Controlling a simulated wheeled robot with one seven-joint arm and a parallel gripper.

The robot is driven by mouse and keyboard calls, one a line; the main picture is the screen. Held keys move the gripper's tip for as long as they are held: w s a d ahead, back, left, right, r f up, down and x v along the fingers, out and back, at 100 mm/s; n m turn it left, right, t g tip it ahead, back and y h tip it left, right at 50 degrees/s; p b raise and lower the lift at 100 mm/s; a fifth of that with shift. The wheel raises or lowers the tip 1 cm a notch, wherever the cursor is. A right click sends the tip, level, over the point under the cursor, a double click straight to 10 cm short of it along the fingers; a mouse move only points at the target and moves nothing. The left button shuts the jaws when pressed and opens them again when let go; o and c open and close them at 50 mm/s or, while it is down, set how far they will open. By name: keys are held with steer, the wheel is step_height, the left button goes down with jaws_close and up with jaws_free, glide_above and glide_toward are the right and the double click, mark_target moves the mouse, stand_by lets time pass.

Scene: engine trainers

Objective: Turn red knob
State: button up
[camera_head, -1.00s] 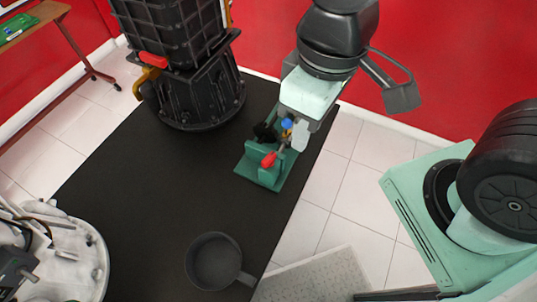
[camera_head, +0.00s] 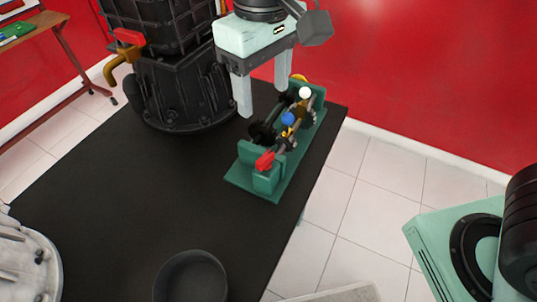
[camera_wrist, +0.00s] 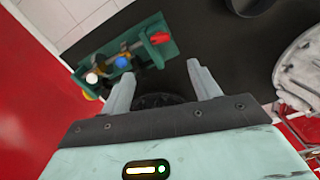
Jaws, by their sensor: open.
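The red knob (camera_head: 265,161) sits at the near end of a green trainer stand (camera_head: 287,178) on the black table. It also shows in the wrist view (camera_wrist: 159,38), at the right end of the stand. The stand also carries a blue knob (camera_head: 288,118), a white knob (camera_head: 305,92) and dark gears. My gripper (camera_head: 263,98) is above and behind the red knob, at the left of the stand's far part. Its fingers are spread, empty and apart from the knob. In the wrist view the fingers (camera_wrist: 160,75) point toward the table.
A large black engine-like unit (camera_head: 175,85) stands at the back left of the black table (camera_head: 130,200). A dark pan (camera_head: 190,278) lies at the front. A pale machine part (camera_head: 28,262) is at the front left. The table's middle is clear.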

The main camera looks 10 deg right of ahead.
mark_target(265, 156)
step_height(265, 156, down, 16)
steer(key=shift+r+b, duration=0.15)
steer(key=shift+b, duration=0.2)
steer(key=c, duration=1)
